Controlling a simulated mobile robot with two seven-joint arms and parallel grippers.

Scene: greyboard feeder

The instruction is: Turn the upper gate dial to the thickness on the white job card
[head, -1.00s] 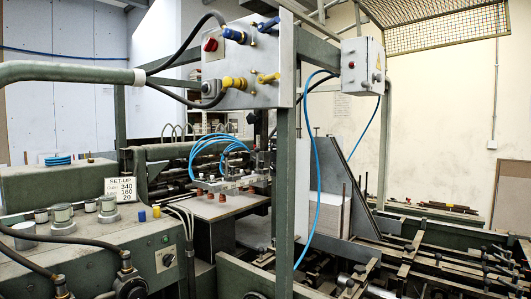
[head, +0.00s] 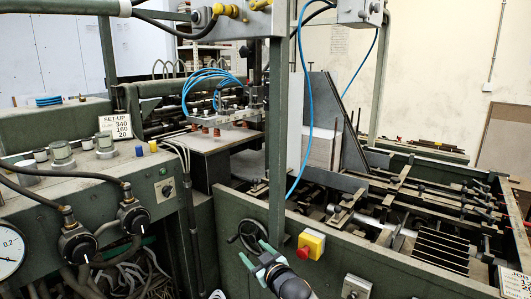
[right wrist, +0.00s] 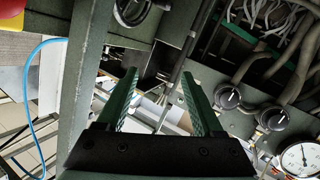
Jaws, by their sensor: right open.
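A white card headed JOB (head: 511,283) is cut off at the lower right corner of the head view; its values cannot be read. A round handwheel-like dial (head: 247,236) sits on the green front panel, left of the post. A round dial also shows at the top of the right wrist view (right wrist: 131,11). No label shows which is the upper gate dial. My right gripper (head: 251,248) is open and empty, its green fingers just below the handwheel-like dial in the head view. The fingers also show in the right wrist view (right wrist: 160,80). My left gripper is not in view.
A SET-UP card (head: 116,124) reads 340, 160, 20. Two black knobs (head: 133,217) and a pressure gauge (head: 9,250) are at the left. The green post (head: 279,150) stands close to my gripper. A red stop button on a yellow box (head: 311,244) is to its right.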

